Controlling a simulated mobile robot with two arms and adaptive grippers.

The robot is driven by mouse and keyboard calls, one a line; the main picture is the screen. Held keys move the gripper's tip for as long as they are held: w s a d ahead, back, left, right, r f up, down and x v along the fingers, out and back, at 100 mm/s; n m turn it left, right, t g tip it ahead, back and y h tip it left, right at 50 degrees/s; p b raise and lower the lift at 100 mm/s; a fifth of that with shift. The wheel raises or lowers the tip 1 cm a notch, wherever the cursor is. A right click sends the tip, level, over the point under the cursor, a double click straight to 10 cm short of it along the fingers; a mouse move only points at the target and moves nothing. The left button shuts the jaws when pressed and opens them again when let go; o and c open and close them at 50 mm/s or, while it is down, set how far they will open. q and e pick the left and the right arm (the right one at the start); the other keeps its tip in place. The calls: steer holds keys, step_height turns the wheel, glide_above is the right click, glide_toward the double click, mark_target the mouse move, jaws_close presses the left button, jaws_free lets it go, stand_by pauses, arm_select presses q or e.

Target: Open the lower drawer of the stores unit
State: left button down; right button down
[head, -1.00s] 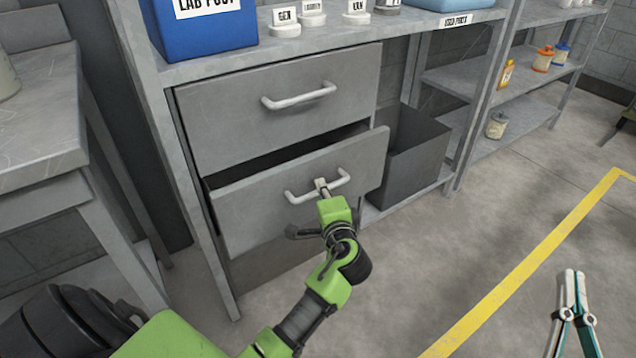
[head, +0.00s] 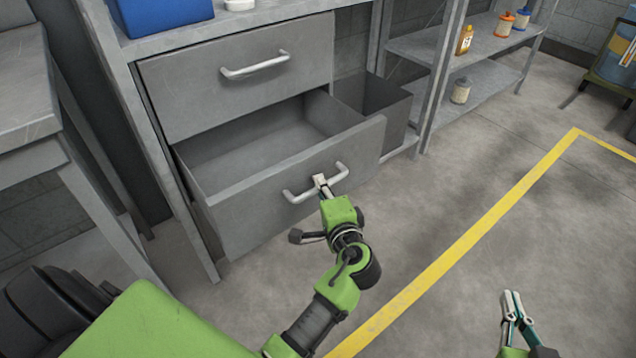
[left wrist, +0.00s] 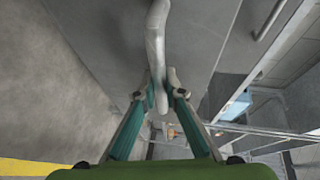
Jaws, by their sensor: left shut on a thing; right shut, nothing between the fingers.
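The stores unit has a grey upper drawer (head: 240,75), which is shut, and a grey lower drawer (head: 262,205), which stands well open with its bare inside floor showing. The lower drawer's white bar handle (head: 337,177) is on its front. My left gripper (head: 320,182) is shut on the middle of this handle. In the left wrist view the two fingers (left wrist: 162,95) close around the handle (left wrist: 156,45). My right gripper (head: 513,304) is shut and empty, over the floor at the lower right, away from the unit.
A grey bin (head: 375,105) stands right of the drawers. A blue box (head: 165,15) sits on the unit's top. Shelves (head: 470,85) with bottles are at the back right. A workbench (head: 25,110) stands left. The floor before the unit, with a yellow line (head: 480,233), is clear.

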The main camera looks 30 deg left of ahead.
arm_select(q)
steer(key=c, duration=2.1)
jaws_free()
steer(key=shift+a, duration=0.1)
